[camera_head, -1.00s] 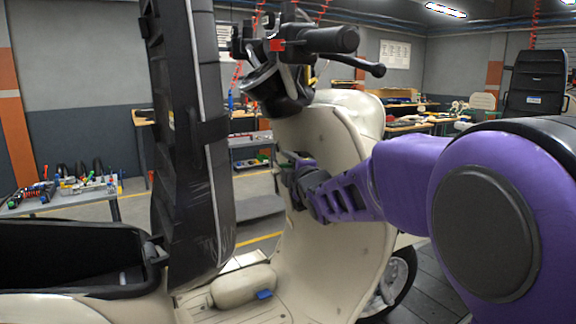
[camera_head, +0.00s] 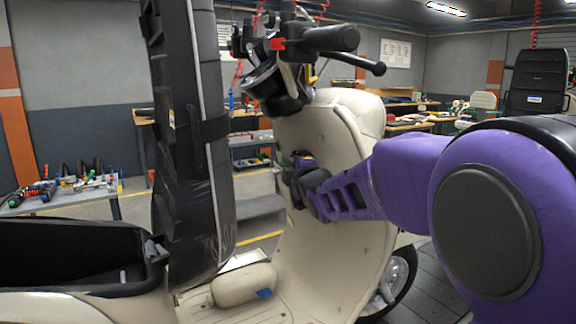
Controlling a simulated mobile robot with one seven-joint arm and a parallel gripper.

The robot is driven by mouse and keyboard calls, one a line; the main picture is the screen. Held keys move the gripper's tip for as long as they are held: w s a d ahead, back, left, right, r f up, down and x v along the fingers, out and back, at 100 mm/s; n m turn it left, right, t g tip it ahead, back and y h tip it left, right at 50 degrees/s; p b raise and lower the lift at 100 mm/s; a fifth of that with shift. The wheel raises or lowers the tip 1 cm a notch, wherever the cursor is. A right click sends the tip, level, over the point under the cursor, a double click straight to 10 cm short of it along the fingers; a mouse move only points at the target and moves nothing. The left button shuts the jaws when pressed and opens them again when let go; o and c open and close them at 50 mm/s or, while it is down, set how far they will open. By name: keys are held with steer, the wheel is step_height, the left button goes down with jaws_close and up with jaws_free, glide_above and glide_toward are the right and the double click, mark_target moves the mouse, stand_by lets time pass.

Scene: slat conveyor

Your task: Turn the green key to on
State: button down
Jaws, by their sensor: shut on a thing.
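A cream scooter (camera_head: 335,250) stands in front of me with its inner leg shield facing left. My purple arm reaches in from the right. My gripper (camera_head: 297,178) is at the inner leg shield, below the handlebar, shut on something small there. A small bit of green shows just above the gripper; the green key itself is mostly hidden by the gripper, so its angle cannot be read.
The raised black seat (camera_head: 190,150) stands upright left of the gripper, over the open storage bay (camera_head: 75,255). The handlebar (camera_head: 330,40) and brake lever hang above my arm. Workbenches with tools (camera_head: 75,190) stand behind.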

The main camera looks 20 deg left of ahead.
steer(key=shift+f+t+b, duration=0.15)
steer(key=shift+t+b, duration=0.25)
steer(key=shift+b, duration=1.4)
steer(key=shift+r+m+t+y, duration=0.2)
steer(key=shift+m+t+y, duration=0.3)
steer(key=shift+t, duration=0.4)
steer(key=shift+f+t, duration=0.1)
steer(key=shift+t, duration=0.3)
steer(key=shift+m+t, duration=0.7)
steer(key=shift+t, duration=0.3)
